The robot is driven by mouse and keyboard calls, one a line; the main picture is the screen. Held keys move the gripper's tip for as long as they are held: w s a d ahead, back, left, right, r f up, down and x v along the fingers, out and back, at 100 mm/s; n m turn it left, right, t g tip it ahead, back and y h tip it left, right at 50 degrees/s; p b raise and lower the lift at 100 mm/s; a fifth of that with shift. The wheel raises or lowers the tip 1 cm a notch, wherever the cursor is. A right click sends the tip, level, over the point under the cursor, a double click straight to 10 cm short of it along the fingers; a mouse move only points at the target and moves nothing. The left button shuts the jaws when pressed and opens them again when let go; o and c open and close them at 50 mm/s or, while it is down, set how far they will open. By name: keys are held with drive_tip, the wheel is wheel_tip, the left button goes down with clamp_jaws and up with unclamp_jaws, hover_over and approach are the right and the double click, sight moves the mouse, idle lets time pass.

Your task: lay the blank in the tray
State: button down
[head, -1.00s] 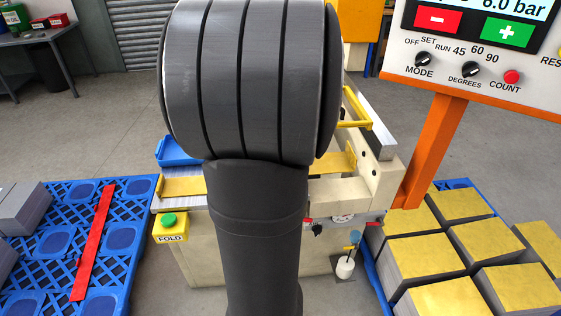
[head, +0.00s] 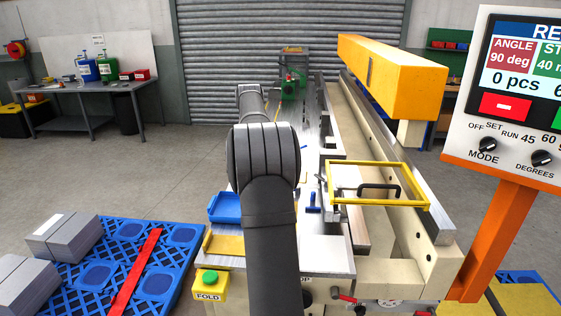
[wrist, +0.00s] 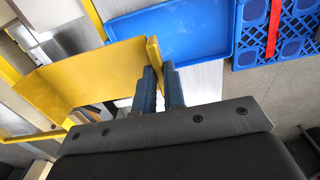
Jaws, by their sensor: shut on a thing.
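My gripper (wrist: 160,72) is shut on a yellow sheet-metal blank (wrist: 82,84) at its right end in the wrist view. A narrow yellow strip stands up along that end, between the two blue-grey fingers. The blue tray (wrist: 185,32) lies beyond the fingers in the wrist view. The blank's upper edge overlaps the tray's left part in the picture; the height between them cannot be told. In the head view the tray (head: 223,208) sits at the left side of the machine bed and looks empty. My arm hides the gripper and the held blank there.
The folding machine's yellow guard frame (head: 378,186) and long yellow beam (head: 392,62) stand right of my arm. A yellow plate (head: 226,244) lies on the bed near the FOLD button (head: 211,279). A blue pallet (head: 186,236) with grey stacks stands left. The control panel (head: 522,100) is at right.

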drive_tip(key=w+a+f, duration=0.3)
drive_tip(key=a+f, duration=0.5)
drive_tip(key=a, duration=0.3)
drive_tip(key=shift+a+f, duration=0.15)
drive_tip(key=shift+a, duration=0.2)
drive_tip(key=shift+s, duration=0.1)
drive_tip(key=shift+f, duration=4)
drive_tip(key=c, duration=1.4)
unclamp_jaws()
drive_tip(key=shift+c, duration=0.2)
